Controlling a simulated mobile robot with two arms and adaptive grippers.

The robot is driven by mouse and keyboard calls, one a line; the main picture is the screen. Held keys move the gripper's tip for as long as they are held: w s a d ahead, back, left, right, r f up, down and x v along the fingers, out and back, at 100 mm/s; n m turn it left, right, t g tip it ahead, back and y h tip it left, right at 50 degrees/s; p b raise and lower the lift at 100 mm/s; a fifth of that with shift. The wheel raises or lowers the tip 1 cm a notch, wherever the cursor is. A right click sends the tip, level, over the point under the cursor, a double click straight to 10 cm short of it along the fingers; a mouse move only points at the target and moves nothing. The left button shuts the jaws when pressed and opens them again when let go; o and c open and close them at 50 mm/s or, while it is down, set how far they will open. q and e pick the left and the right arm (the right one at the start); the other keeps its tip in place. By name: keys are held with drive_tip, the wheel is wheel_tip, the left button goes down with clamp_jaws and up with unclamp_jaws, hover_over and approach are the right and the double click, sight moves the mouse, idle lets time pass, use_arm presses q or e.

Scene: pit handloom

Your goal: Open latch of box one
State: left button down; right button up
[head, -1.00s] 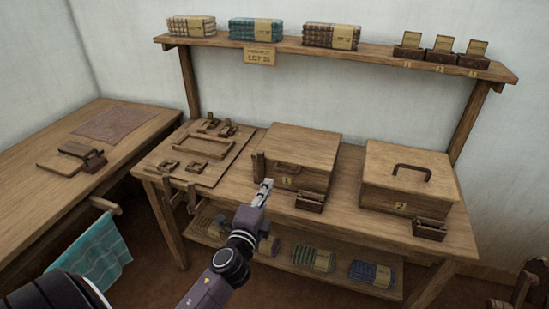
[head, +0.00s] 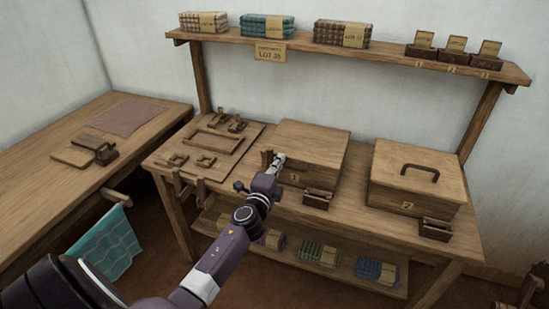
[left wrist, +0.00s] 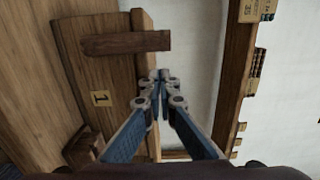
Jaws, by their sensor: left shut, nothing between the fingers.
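Box one (head: 318,145), a wooden box with a closed lid and a "1" label (head: 295,177), stands mid-table. The label also shows in the left wrist view (left wrist: 100,97). A dark upright wooden bar, seemingly the latch (head: 266,159), is at the left of its front. In the left wrist view the bar (left wrist: 126,43) crosses the lid edge. My left gripper (head: 279,159) is shut and empty, just right of the bar at the box's upper front. Its fingertips (left wrist: 161,76) look apart from the bar; contact with the lid edge is unclear. My right gripper is out of view.
Box two (head: 418,172) stands to the right, with a small tray (head: 436,229) before it. Another small tray (head: 318,198) sits before box one. A board with wooden parts (head: 209,147) lies left. A shelf (head: 385,52) runs above.

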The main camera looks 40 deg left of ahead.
use_arm(q)
drive_tip(key=shift+s+a, duration=0.1)
drive_tip(key=shift+a, duration=0.85)
